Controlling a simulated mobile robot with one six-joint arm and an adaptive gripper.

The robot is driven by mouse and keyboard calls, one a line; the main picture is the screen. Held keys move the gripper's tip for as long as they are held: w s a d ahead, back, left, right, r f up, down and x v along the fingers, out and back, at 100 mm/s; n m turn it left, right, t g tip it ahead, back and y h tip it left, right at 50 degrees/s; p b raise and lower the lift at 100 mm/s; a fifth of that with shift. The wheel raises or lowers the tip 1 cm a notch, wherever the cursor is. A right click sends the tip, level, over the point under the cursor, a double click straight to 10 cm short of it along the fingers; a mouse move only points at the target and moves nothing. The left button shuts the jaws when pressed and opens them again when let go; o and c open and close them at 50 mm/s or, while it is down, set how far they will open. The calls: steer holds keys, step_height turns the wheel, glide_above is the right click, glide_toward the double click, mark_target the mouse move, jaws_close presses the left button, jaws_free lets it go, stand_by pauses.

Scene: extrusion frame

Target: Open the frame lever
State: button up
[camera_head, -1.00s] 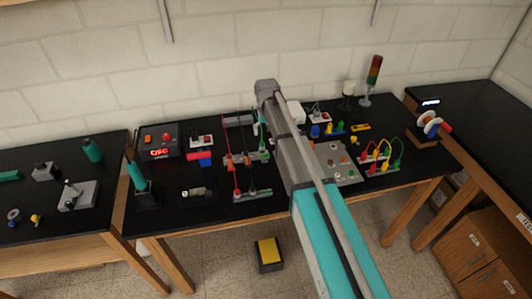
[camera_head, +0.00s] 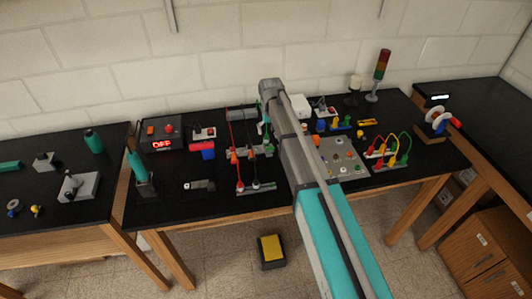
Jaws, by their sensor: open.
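I cannot tell for certain which part is the frame lever. Grey rails (camera_head: 242,113) with red and black cables stand left of my arm on the middle black table; my arm partly hides this area. A teal upright handle (camera_head: 137,165) stands in a black base at that table's left end. A grey block with a small dark lever (camera_head: 78,187) sits on the left table. My arm reaches up from the bottom right over the middle table. My gripper is hidden behind the arm, and I see no fingertips.
A box with a red OFF display (camera_head: 161,144) stands at the back left of the middle table (camera_head: 200,210). A panel with knobs (camera_head: 342,157) and coloured cables (camera_head: 390,147) are right of my arm. A stack light (camera_head: 379,74) stands behind. A yellow-topped pedal (camera_head: 271,249) is on the floor.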

mark_target(270, 148)
steer(key=shift+f+b, duration=4.85)
steer(key=shift+f, duration=0.3)
steer(key=c, duration=1.1)
steer(key=shift+w+a+r+g, duration=0.1)
steer(key=shift+w+r+g, duration=0.2)
steer(key=shift+g, duration=0.4)
steer(key=shift+g+h, duration=0.4)
steer(key=shift+g, duration=0.3)
